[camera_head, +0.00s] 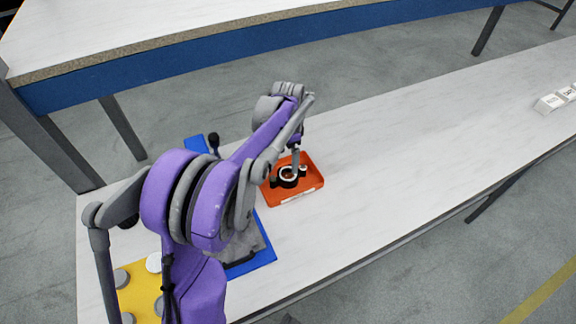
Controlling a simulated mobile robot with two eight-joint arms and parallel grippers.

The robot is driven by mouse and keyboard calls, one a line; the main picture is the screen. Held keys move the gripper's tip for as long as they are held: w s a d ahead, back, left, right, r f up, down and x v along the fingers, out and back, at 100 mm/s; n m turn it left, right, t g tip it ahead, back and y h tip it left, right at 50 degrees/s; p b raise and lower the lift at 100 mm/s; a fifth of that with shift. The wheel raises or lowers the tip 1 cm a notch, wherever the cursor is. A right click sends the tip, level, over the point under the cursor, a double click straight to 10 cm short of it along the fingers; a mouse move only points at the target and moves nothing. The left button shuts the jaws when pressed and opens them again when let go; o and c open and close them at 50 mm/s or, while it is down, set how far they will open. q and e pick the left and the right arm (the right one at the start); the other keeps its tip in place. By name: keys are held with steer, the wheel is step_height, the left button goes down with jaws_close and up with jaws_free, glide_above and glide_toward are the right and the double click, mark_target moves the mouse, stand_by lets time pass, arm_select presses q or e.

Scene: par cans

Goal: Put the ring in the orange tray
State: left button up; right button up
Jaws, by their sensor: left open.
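The orange tray (314,187) lies on the white table, just beyond the blue mat. A small round ring (287,173), dark with a pale rim, shows inside the tray. My left gripper (291,175) reaches down over the tray, with its tip right at the ring. It is open, and the ring is not clamped. My arm and the small size hide whether the fingers touch the ring. My right gripper is not in view.
A blue mat (262,258) with grey material on it lies partly behind my left arm. A yellow board (140,292) with several grey discs is at lower left. Small white boxes (550,103) stand at far right.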

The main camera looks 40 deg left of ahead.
arm_select(q)
steer(key=s+d+r+n+t, duration=0.2)
steer(key=s+d+r, duration=0.4)
steer(key=s+d, duration=0.4)
steer(key=s+d+f+n+t, duration=0.3)
steer(key=s+d+f, duration=0.2)
steer(key=s+d, duration=0.3)
steer(key=s, duration=0.3)
steer(key=shift+s+d, duration=0.3)
steer(key=shift+d, duration=0.1)
steer(key=shift+c, duration=0.3)
